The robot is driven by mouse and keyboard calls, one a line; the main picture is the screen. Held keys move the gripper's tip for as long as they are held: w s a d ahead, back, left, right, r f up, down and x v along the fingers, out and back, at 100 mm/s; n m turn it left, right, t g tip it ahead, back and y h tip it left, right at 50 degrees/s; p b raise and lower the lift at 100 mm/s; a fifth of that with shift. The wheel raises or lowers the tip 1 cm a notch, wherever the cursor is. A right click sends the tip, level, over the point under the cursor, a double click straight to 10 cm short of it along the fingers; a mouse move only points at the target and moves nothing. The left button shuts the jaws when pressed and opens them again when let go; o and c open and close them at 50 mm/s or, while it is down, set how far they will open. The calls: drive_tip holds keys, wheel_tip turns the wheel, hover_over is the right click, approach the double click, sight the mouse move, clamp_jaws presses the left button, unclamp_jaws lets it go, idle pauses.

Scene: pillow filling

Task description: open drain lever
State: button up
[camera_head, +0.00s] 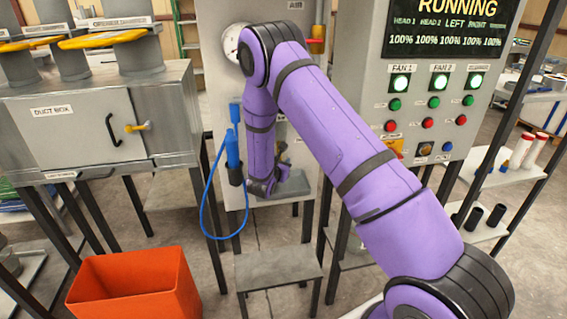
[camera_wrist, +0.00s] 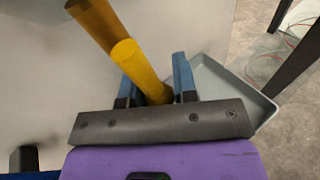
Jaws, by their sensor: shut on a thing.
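The drain lever shows in the wrist view as a yellow bar (camera_wrist: 135,65) standing out from a light grey cabinet face. My gripper (camera_wrist: 155,80) has its two blue fingers on either side of the bar and is shut on it near its end. A darker orange-brown cylindrical piece (camera_wrist: 97,24) lies just behind the bar at the upper left. In the head view my arm reaches down in front of the cabinet (camera_head: 216,70), and its wrist end hides the lever.
A shallow grey tray (camera_wrist: 205,80) sits under the gripper. A blue hose (camera_head: 207,200) hangs left of my arm. A duct box (camera_head: 80,130) is at left, an orange bin (camera_head: 135,285) on the floor, a control panel (camera_head: 440,85) at right and a low grey step (camera_head: 277,268) in front.

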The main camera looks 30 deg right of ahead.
drive_tip(key=o, duration=0.9)
drive_tip(key=v, duration=1)
drive_tip(key=shift+s+a, duration=0.25)
drive_tip(key=shift+a, duration=0.1)
